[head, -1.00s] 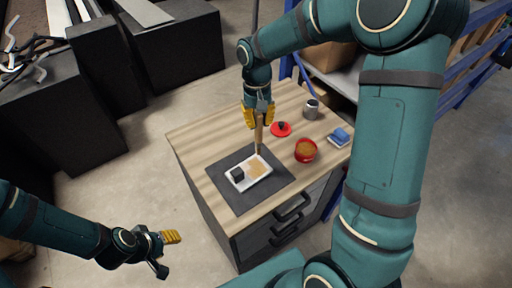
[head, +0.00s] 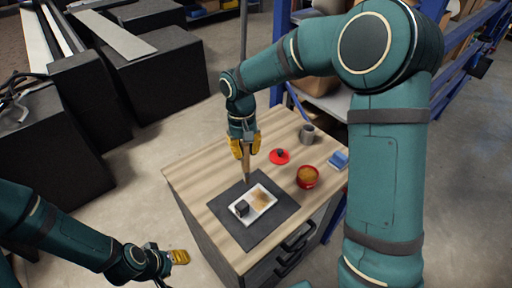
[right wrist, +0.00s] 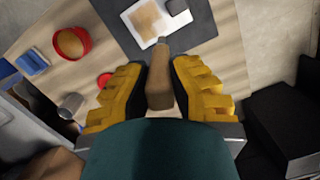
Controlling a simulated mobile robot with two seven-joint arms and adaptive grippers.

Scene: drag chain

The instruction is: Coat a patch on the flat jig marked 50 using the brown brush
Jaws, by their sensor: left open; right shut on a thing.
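A white flat jig (head: 270,206) lies on a dark mat (head: 248,236) on the wooden top of a cabinet. It carries a dark block (head: 242,208) and a brown patch (head: 262,197); no number is legible. My right gripper (head: 244,151) is shut on the brown brush (head: 246,167), held upright with its lower end near the jig's far edge. I cannot tell whether it touches. In the right wrist view the brush (right wrist: 158,86) sits between the yellow fingers, its far end toward the jig (right wrist: 137,32). My left gripper (head: 173,269) is open and empty, left of the cabinet.
A red pot (head: 307,178) with brown contents, a red lid (head: 280,156), a grey cup (head: 307,134) and a blue block on a light tray (head: 338,160) stand right of the brush. The wooden top is clear at left.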

